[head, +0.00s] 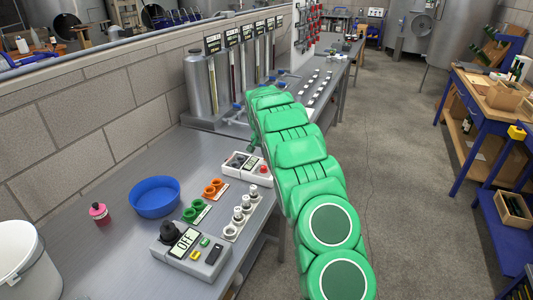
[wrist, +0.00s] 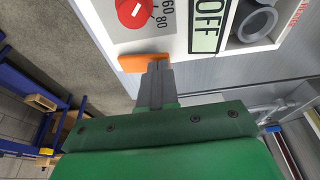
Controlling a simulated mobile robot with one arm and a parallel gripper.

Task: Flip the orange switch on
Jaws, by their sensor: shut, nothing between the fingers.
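In the wrist view, my gripper (wrist: 154,72) is shut and empty. Its fingertips are right at an orange piece (wrist: 141,62), which looks like the orange switch, at the edge of a white panel (wrist: 182,46). They look to be touching it, but I cannot be sure. The panel carries a red knob (wrist: 134,12) with a scale, a sign reading OFF (wrist: 208,24) and a grey ring (wrist: 257,22). In the head view, a white box with a red knob (head: 247,166) beside my arm looks like this panel. My gripper is hidden there behind my green arm.
A grey control box (head: 208,263) also reading OFF, a blue bowl (head: 154,197), a pink bottle (head: 99,213) and a white bucket (head: 28,260) stand on the metal bench (head: 130,175). Steel tanks (head: 209,86) stand behind. Open floor (head: 400,160) lies to the right.

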